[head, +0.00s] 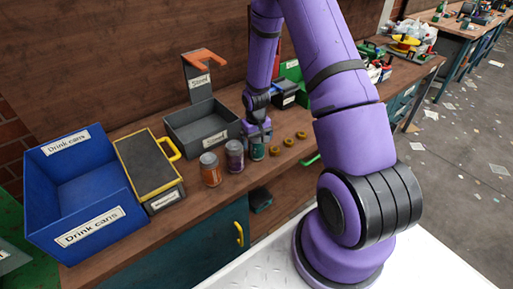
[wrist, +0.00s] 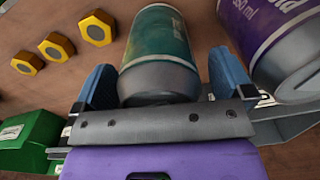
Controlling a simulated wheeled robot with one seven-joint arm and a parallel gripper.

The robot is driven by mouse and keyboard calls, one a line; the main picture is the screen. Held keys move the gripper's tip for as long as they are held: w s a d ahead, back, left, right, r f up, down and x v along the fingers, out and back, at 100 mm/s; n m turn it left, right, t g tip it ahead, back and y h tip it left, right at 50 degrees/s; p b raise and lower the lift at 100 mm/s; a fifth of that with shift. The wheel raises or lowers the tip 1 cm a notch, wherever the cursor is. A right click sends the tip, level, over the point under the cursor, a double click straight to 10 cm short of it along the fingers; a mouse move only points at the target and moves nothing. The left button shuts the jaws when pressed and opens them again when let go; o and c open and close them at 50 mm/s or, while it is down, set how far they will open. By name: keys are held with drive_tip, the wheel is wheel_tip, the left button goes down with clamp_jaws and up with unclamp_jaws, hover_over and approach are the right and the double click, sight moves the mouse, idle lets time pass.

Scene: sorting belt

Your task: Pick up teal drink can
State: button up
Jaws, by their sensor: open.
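The teal drink can (head: 257,151) stands on the workbench, to the right of a purple can (head: 235,156) and an orange can (head: 210,169). My gripper (head: 258,136) is over the teal can from above. In the wrist view the teal can (wrist: 160,50) lies between the two blue finger pads of my gripper (wrist: 158,88), which are spread apart. Whether the pads touch the can is not clear. The purple can (wrist: 280,45) is close beside the right finger in the wrist view.
A blue bin (head: 75,180) labelled "Drink cans" stands at the left, beside a yellow-edged box (head: 148,165). A grey tray (head: 203,126) is behind the cans. Several brass nuts (head: 288,141) lie right of the teal can. The bench's front edge is close to the cans.

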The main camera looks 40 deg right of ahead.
drive_tip(key=shift+f, duration=0.3)
drive_tip(key=shift+c, duration=0.5)
drive_tip(key=c, duration=0.9)
drive_tip(key=shift+r, duration=0.15)
